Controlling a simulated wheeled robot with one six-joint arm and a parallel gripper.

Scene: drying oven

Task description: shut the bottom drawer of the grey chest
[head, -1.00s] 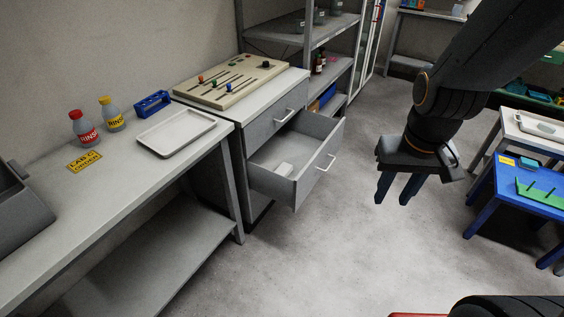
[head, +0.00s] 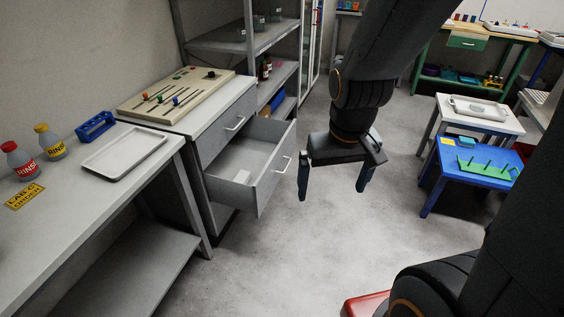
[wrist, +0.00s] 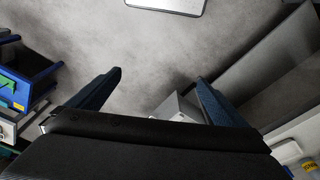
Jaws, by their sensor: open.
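The grey chest (head: 218,137) stands left of centre in the head view, beside the workbench.
A panel with coloured knobs (head: 175,96) lies on the chest. The workbench (head: 50,230) at left holds a white tray (head: 125,150), bottles and a blue rack. A grey shelf (head: 240,45) stands behind. A blue table (head: 474,174) is at right. Floor is clear between.

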